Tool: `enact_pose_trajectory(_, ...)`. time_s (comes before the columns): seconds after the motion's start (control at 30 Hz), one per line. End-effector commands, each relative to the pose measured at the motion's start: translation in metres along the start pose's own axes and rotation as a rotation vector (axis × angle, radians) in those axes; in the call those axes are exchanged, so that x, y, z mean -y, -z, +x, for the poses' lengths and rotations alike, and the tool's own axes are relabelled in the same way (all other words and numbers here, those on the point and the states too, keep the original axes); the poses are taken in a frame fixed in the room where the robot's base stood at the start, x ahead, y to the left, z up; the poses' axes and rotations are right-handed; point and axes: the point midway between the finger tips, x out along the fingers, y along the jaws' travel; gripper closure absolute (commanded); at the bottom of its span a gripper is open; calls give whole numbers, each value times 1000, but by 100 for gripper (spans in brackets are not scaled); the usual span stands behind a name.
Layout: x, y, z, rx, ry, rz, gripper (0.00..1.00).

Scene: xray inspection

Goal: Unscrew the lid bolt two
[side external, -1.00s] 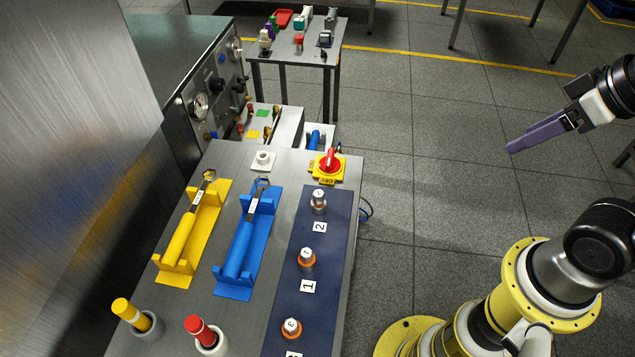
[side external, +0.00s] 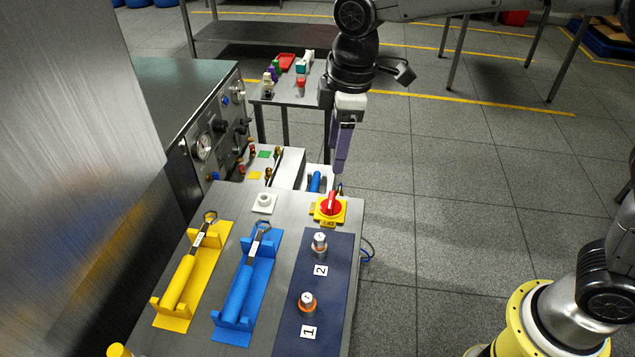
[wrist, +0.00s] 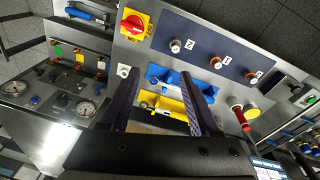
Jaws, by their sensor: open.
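A metal bolt (side external: 320,243) stands upright on a dark blue strip (side external: 334,292), with a card marked 2 (side external: 320,270) beside it. A similar bolt with an orange base (side external: 307,302) stands by the card marked 1. All three bolts of the row show in the wrist view, the nearest to the red switch at its left end (wrist: 175,45). My gripper (side external: 338,172) points down above the far end of the bench, near the red switch. In the wrist view its two dark fingers (wrist: 160,76) are apart with nothing gripped between them.
A red rotary switch on a yellow plate (side external: 331,205) is at the bench's far right. A yellow-handled wrench (side external: 178,282) and a blue-handled wrench (side external: 239,292) lie in matching holders. A white fitting (side external: 264,202) stands behind them. A gauge panel (side external: 205,146) is at left.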

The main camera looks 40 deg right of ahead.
Motion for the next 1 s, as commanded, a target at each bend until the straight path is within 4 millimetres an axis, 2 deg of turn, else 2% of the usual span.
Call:
enact_pose_trajectory(0.03, 6, 12, 19, 26, 22, -26, 38)
enact_pose_trajectory(0.1, 14, 22, 38, 52, 44, -53, 38)
enact_pose_trajectory(0.2, 26, 27, 57, 84, 68, -77, 38)
enact_pose_trajectory(0.3, 32, 29, 64, 94, 76, -90, 38)
enact_pose_trajectory(0.47, 33, 28, 77, 94, 76, -91, 38)
enact_pose_trajectory(1.0, 40, 18, 168, 94, 76, -89, 38)
